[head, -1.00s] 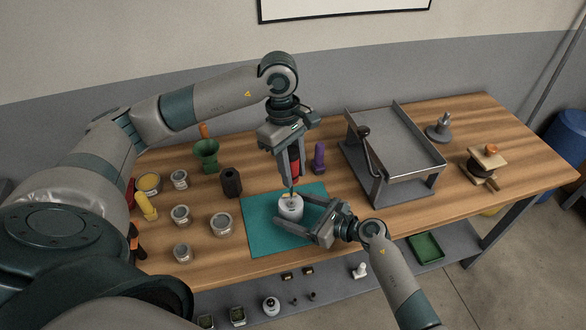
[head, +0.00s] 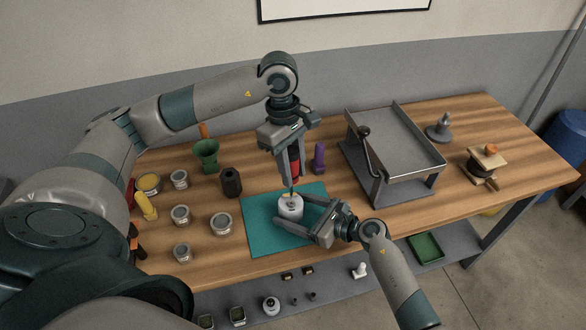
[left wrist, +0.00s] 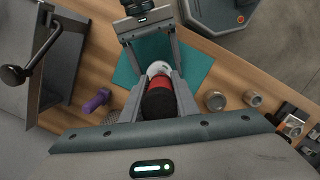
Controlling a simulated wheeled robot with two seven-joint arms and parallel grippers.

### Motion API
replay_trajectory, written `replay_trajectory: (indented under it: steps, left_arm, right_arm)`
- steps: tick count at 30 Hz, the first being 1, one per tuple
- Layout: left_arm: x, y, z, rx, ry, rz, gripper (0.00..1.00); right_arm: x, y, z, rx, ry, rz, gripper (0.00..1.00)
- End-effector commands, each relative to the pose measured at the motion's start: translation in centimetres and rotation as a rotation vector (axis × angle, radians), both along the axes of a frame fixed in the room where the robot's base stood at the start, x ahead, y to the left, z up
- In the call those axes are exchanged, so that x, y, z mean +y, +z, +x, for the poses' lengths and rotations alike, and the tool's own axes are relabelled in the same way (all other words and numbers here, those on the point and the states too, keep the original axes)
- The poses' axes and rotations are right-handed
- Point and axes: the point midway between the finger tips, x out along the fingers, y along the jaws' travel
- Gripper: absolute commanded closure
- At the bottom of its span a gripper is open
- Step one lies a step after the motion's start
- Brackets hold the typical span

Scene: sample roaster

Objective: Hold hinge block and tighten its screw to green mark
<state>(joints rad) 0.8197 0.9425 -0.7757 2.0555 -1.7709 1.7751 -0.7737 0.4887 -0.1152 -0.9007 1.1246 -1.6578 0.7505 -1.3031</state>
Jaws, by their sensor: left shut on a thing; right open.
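The hinge block (head: 290,207) is a small pale, rounded piece on the teal mat (head: 262,236). It also shows in the left wrist view (left wrist: 158,68). My left gripper (head: 291,174) is shut on an upright screwdriver with a red and black handle (left wrist: 160,84), right above the block. The screwdriver's thin shaft points down at the block's top. My right gripper (head: 291,211) is open, with a finger on each side of the block; I cannot tell whether they touch it. The screw and the green mark are too small or hidden to make out.
Several tins (head: 221,224), a green funnel-like cup (head: 206,155) and a black bottle (head: 231,182) stand left of the mat. A purple-handled tool (head: 319,157) stands behind it. A grey tray rack with a lever (head: 404,146) stands to the right.

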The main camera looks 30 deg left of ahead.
Motion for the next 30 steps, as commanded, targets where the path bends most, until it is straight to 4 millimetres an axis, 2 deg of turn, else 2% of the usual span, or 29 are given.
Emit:
replay_trajectory:
  steps: [19, 20, 25, 26, 30]
  left_arm:
    - [0.00, 0.08, 0.01, -0.001, 0.000, 0.000, 1.00]
    - [0.00, 0.08, 0.01, -0.001, 0.000, 0.000, 1.00]
    - [0.00, 0.08, 0.01, -0.001, 0.000, 0.000, 1.00]
    - [0.00, 0.08, 0.01, -0.001, 0.000, 0.000, 1.00]
    - [0.00, 0.08, 0.01, -0.001, 0.000, 0.000, 1.00]
  right_arm:
    - [-0.01, 0.51, 0.00, 0.000, 0.000, 0.000, 0.27]
    - [-0.01, 0.51, 0.00, 0.000, 0.000, 0.000, 0.32]
    - [-0.01, 0.51, 0.00, 0.000, 0.000, 0.000, 0.73]
    - [0.00, 0.50, 0.00, 0.000, 0.000, 0.000, 0.77]
    - [0.00, 0.50, 0.00, 0.000, 0.000, 0.000, 0.77]
